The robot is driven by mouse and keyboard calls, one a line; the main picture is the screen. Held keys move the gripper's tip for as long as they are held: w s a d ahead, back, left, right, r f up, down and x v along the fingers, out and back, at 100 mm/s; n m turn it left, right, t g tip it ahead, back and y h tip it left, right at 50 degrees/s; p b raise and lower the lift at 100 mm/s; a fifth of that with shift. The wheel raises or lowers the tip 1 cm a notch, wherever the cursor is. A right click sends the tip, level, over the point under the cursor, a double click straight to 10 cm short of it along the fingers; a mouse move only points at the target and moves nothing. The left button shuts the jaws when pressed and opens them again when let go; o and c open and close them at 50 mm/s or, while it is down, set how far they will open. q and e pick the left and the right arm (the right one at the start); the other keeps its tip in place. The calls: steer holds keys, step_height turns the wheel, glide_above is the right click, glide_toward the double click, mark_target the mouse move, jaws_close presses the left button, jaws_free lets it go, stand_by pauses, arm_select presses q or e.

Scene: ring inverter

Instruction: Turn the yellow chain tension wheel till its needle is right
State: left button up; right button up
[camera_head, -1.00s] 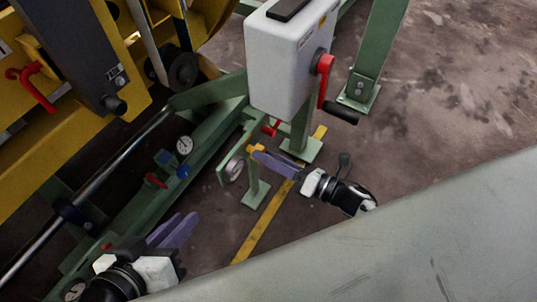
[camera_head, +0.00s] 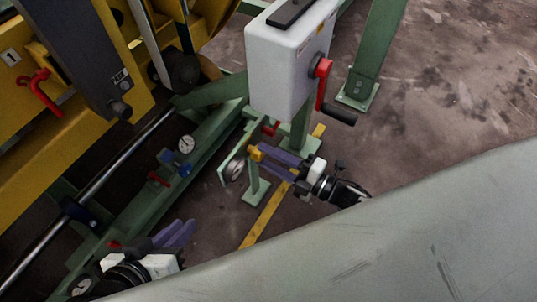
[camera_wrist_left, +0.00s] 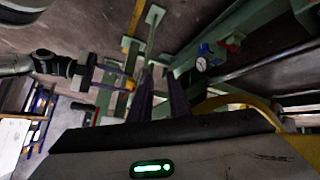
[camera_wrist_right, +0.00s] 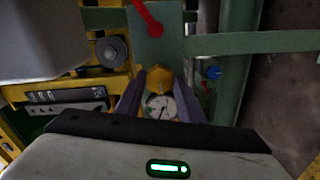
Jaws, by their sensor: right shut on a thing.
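The yellow chain tension wheel (camera_head: 256,152) is on a green plate beside a small round gauge (camera_head: 235,169) in the head view. My right gripper (camera_head: 263,153) is shut on the wheel. In the right wrist view the wheel (camera_wrist_right: 160,84) is between the fingertips, and the white-faced gauge (camera_wrist_right: 161,107) shows just below it. The gauge has a dark needle, but its scale is too small to read. My left gripper (camera_head: 188,228) is empty and open at the lower left, away from the wheel; its fingers show apart in the left wrist view (camera_wrist_left: 160,80).
A grey box (camera_head: 290,60) with a red crank (camera_head: 322,82) stands just above the wheel. Another gauge (camera_head: 186,144) and a blue valve (camera_head: 180,168) are on the green frame to the left. A red handle (camera_head: 271,128) is near the wheel. Floor at right is open.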

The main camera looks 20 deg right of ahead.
steer(key=shift+m, duration=1)
steer(key=m, duration=0.2)
steer(key=shift+m+p, duration=0.3)
steer(key=shift+p, duration=0.1)
steer(key=m, duration=0.2)
steer(key=shift+m, duration=0.4)
steer(key=m, duration=0.3)
steer(key=shift+m+p, duration=0.3)
steer(key=shift+p, duration=0.1)
steer(key=m, duration=0.2)
steer(key=shift+m, duration=0.4)
steer(key=m, duration=0.2)
steer(key=shift+m, duration=0.4)
steer(key=m, duration=0.5)
steer(key=shift+s+f, duration=0.1)
steer(key=m, duration=0.3)
steer(key=shift+m, duration=1.4)
arm_select(q)
steer(key=shift+s+a+f+y, duration=0.1)
steer(key=shift+a+f+y, duration=0.3)
steer(key=shift+a+f, duration=0.1)
arm_select(e)
steer(key=shift+m, duration=0.4)
arm_select(q)
steer(key=shift+s+f, duration=0.1)
steer(key=shift+s, duration=0.1)
